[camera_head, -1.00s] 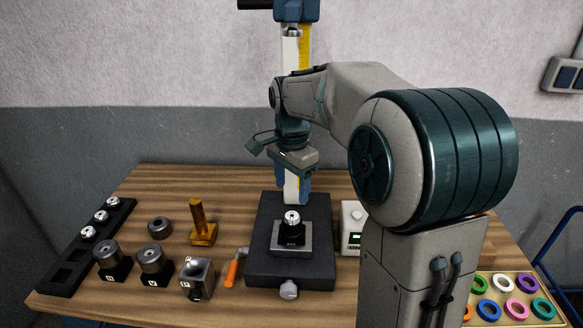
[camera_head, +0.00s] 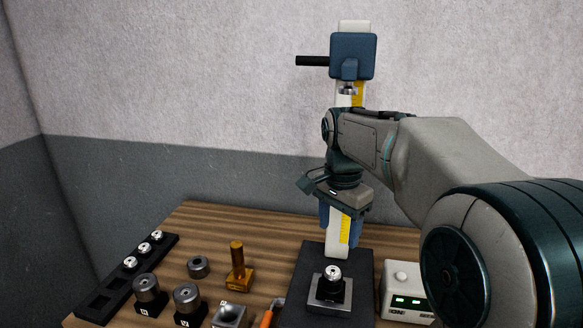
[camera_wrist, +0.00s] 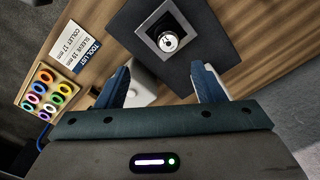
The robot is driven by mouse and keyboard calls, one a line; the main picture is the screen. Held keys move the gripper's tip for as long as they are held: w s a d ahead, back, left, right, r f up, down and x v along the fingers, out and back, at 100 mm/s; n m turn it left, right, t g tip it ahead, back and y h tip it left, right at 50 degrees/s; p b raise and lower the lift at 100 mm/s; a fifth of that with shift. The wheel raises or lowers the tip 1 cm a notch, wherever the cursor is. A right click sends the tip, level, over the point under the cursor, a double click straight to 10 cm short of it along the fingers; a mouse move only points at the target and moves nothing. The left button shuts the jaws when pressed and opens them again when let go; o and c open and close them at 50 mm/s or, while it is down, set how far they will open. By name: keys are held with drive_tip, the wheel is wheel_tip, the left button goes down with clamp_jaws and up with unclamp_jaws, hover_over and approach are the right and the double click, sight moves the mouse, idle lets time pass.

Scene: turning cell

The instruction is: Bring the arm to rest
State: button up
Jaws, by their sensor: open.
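My gripper shows in the wrist view (camera_wrist: 162,85) with its two blue fingers spread apart and nothing between them. In the head view my gripper (camera_head: 338,215) points down in front of the column of a press-like stand, above the table. My grey arm reaches in from the right. Below the gripper, a black block with a silver top (camera_head: 332,285) sits on the stand's dark base plate (camera_head: 298,270), apart from the fingers. The wrist view shows the same silver piece (camera_wrist: 168,41) beyond the fingers.
A black rack (camera_head: 101,307) with silver pieces lies at the left. Two grey cylinders on black blocks (camera_head: 147,288) (camera_head: 187,298), a dark ring (camera_head: 198,267) and a brass post (camera_head: 238,262) stand nearby. A white box (camera_head: 402,276) is right of the base. A tray of coloured rings (camera_wrist: 67,81) shows.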

drive_tip(key=s+f+n+t, duration=0.1)
drive_tip(key=s+f+n, duration=0.3)
drive_tip(key=s, duration=0.5)
drive_tip(key=s+f+n+t, duration=0.2)
drive_tip(key=s+f+n, duration=0.3)
drive_tip(key=s+n, duration=0.2)
drive_tip(key=s, duration=0.2)
drive_tip(key=shift+s+d, duration=0.2)
drive_tip(key=shift+s, duration=0.2)
